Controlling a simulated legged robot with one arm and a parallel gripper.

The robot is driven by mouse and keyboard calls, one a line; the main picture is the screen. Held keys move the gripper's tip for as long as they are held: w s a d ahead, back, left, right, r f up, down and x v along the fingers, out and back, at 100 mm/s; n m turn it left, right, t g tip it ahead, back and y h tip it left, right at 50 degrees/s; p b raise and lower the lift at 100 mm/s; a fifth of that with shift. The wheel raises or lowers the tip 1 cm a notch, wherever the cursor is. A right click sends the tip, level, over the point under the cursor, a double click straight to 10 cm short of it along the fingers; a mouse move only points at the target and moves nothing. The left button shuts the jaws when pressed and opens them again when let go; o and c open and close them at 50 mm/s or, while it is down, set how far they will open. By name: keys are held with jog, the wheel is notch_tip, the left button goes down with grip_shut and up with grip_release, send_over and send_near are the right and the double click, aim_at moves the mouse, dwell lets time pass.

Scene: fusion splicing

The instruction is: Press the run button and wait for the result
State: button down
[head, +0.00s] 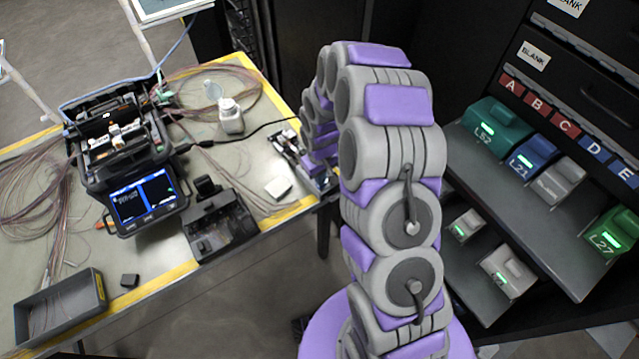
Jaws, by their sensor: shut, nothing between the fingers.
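The black fusion splicer (88,182) stands on the workbench at left. Its top shows light-coloured fibre clamps (115,138). Its lit blue screen (146,199) faces the front, with two dark panels and small text I cannot read. I cannot make out the run button for certain. My gripper (284,145) is at the far end of my arm, over the bench's right edge. It is well to the right of the splicer and apart from it. Its fingers look small and are shut and empty. My arm's links partly cover that area.
A black device (218,226) sits right of the screen, with a small white block (278,187) and a white bottle (230,118) beyond. A grey tray (60,312) is at front left. Loose fibres and cables cross the bench. A rack with labelled modules (497,128) stands at right.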

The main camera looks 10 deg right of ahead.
jog(key=shift+f, duration=0.5)
jog(key=shift+r+p, duration=1.05)
jog(key=shift+r, duration=2.1)
jog(key=s+r, duration=0.7)
jog(key=r, duration=0.3)
jog(key=s+r+m, duration=0.1)
jog(key=s+r, duration=0.4)
jog(key=s, duration=0.4)
jog(key=s+r+m+g, duration=0.1)
jog(key=s+r, duration=0.3)
jog(key=s, duration=0.5)
jog(key=s+r+m, duration=0.1)
jog(key=s+r, duration=0.4)
jog(key=s, duration=0.4)
jog(key=shift+s+r+m+g, duration=0.15)
jog(key=shift+r+m+g, duration=0.15)
jog(key=shift+g, duration=0.1)
